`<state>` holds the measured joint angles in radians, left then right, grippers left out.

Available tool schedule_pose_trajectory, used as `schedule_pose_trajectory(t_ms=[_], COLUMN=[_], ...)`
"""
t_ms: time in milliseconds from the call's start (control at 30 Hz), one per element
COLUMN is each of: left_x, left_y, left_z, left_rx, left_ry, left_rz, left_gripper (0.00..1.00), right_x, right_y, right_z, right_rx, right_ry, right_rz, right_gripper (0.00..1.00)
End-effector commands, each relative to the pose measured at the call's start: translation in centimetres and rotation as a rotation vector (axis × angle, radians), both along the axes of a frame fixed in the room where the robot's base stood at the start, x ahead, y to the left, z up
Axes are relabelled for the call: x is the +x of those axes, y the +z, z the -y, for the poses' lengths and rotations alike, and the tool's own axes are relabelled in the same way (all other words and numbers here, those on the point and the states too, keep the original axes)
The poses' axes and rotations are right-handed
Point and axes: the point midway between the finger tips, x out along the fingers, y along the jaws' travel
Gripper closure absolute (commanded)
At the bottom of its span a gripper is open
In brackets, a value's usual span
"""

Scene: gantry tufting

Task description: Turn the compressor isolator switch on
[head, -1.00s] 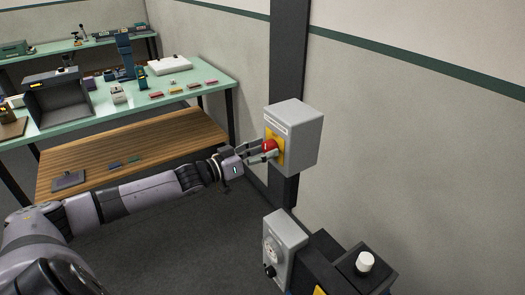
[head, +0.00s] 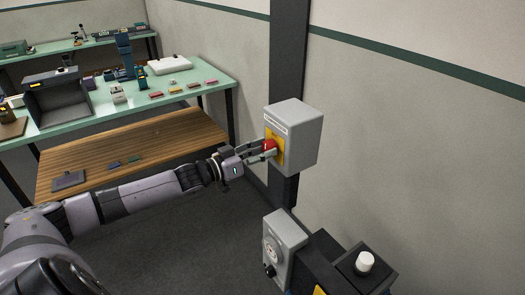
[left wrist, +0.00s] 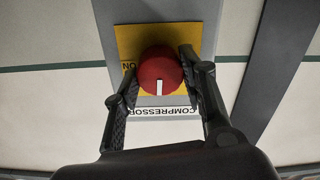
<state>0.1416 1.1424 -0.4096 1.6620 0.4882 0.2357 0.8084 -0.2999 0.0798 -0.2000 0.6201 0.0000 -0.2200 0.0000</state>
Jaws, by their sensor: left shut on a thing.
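The compressor isolator is a grey box (head: 298,137) on a dark post, with a yellow plate (head: 279,148) on its front. Its red round knob (head: 269,146) also shows in the left wrist view (left wrist: 160,72), with a white mark at its lower edge. That view shows "ON" at the left of the yellow plate (left wrist: 134,37) and an upside-down COMPRESSOR label (left wrist: 165,113). My left gripper (head: 262,150) is shut on the red knob, one finger on each side, as the left wrist view also shows (left wrist: 158,85). My right gripper is not in view.
A dark post (head: 288,60) stands against the pale wall behind the box. Below is a second grey box (head: 285,248) with a dial, beside a dark machine with a white knob (head: 365,262). A green-topped bench (head: 215,92) with several items stands to the left.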

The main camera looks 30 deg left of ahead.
Motion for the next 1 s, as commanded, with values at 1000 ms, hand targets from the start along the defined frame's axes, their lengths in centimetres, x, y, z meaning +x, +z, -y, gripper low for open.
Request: schedule_pose_trajectory(t_ms=[1000], left_x=[0.0], left_y=[-0.1], left_z=[0.1], left_rx=[0.838], left_ry=[0.001], left_rz=[0.348], left_gripper=[0.89], right_x=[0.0], right_y=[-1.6], right_z=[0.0], right_rx=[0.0], right_ry=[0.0], right_rz=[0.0], right_gripper=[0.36])
